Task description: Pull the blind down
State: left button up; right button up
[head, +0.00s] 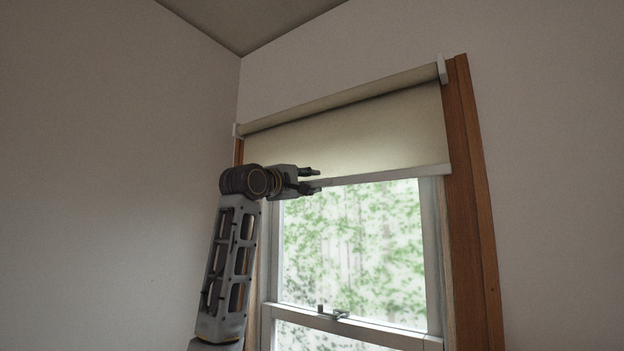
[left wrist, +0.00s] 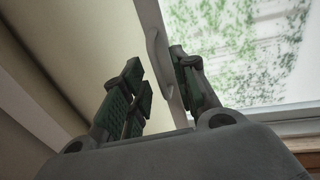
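The cream roller blind (head: 370,132) hangs over the upper part of the window, its pale bottom bar (head: 400,174) above the glass. In the left wrist view the blind (left wrist: 90,65) fills the left side, and its bar carries a small pale handle (left wrist: 155,48). My left gripper (head: 316,180) is at the bar, left of its middle. In the left wrist view the left gripper (left wrist: 158,61) is open, with the bar and handle between its fingertips; I see a gap, so it does not grip them. My right gripper is not in view.
The wooden window frame (head: 469,200) stands to the right of the blind. A window latch (head: 333,313) sits on the sash rail below. Plain walls (head: 110,170) lie on both sides, with free room in front of the glass.

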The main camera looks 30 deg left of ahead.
pick_arm(q)
jog(key=shift+x, duration=1)
jog(key=shift+c, duration=0.4)
grip_shut()
